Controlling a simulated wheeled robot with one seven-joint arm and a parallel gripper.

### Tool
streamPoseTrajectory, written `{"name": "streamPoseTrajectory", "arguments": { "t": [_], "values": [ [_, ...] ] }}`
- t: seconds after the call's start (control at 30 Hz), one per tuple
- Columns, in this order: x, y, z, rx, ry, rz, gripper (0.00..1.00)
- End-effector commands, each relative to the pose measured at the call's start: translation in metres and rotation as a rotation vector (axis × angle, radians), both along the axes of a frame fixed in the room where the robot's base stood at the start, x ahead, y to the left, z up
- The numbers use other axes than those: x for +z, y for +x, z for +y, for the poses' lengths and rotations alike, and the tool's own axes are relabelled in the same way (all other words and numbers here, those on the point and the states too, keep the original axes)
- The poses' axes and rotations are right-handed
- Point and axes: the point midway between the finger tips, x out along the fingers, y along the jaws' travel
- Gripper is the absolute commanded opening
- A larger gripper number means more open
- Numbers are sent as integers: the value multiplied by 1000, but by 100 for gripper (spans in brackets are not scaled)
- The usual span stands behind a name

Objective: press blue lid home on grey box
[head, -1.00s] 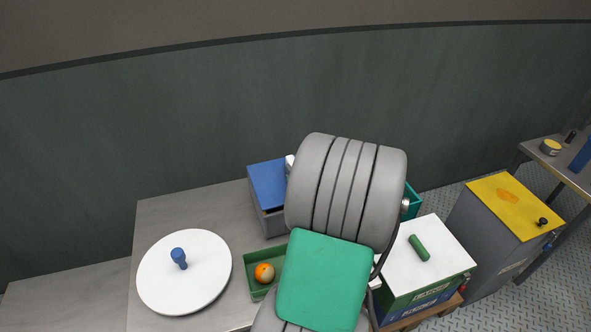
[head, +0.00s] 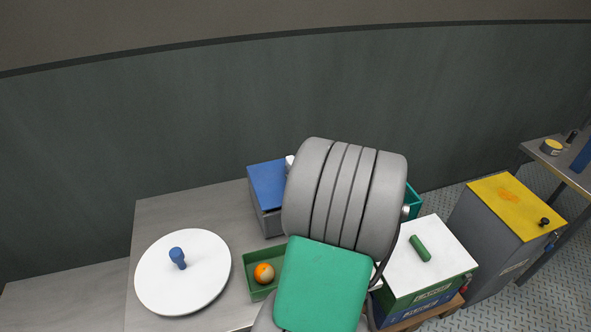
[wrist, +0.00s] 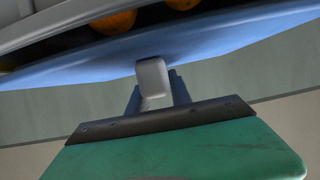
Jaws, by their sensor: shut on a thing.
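The blue lid (head: 267,184) lies over the grey box (head: 270,222) at the back of the bench. In the wrist view the lid (wrist: 220,50) spans the picture, with a dark gap between it and the pale box rim (wrist: 60,22), so it stands ajar. Oranges (wrist: 115,21) show in that gap. My gripper (wrist: 155,97) is shut on the lid's white handle (wrist: 152,76). The handle (head: 290,160) shows only partly in the head view, where my arm hides the gripper and the box's right side.
A green tray (head: 250,284) with an orange (head: 264,273) stands in front of the box. A white disc (head: 185,285) with a blue knob (head: 177,257) lies left. A white-topped green crate (head: 440,252) and a yellow-topped grey bin (head: 515,205) stand right.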

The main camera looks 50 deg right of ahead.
Motion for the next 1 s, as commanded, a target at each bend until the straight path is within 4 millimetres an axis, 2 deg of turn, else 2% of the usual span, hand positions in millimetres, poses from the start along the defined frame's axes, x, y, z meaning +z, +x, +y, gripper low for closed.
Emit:
{"name": "streamPoseTrajectory", "arguments": {
  "t": [0.37, 0.4, 0.6, 0.7, 1.0],
  "values": [
    [-9, 0, 0, 0, -1, 0, 0],
    [-7, 0, 0, 0, -1, 0, 28],
    [-7, 0, 0, 0, 0, 0, 45],
    [-7, 0, 0, 0, 0, 0, 51],
    [-5, -6, 2, -2, 0, -1, 51]
  ]
}}
